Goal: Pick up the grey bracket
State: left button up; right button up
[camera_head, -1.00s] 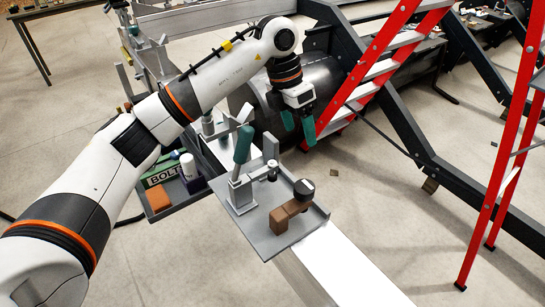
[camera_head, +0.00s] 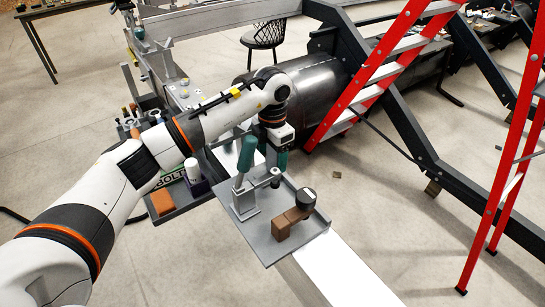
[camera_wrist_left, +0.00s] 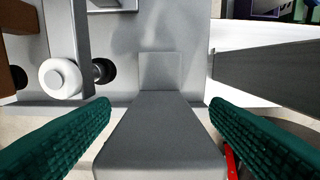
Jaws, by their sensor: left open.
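The grey bracket (camera_wrist_left: 160,132) shows in the left wrist view as a plain grey piece with a wide near part and a narrower flat part beyond. It lies between the two green fingers of my left gripper (camera_wrist_left: 160,108), which are open with a gap on each side. In the head view my left gripper (camera_head: 272,161) points down at the far edge of the grey tray (camera_head: 268,245), beside the toggle clamp (camera_head: 243,198) with its green handle. I cannot make out the bracket in the head view, where the gripper and clamp crowd that spot. My right gripper is not in view.
A brown block (camera_head: 283,226) with a black-topped knob stands on the tray's near right. The clamp's white tip (camera_wrist_left: 60,78) is close to the left finger. A bottle (camera_head: 192,170) and orange block (camera_head: 162,203) sit left. A red ladder (camera_head: 385,70) stands beyond.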

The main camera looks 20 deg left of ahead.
pick_arm(q)
jog(key=shift+f, duration=1)
jog(key=shift+r, duration=0.1)
jog(key=c, duration=1.2)
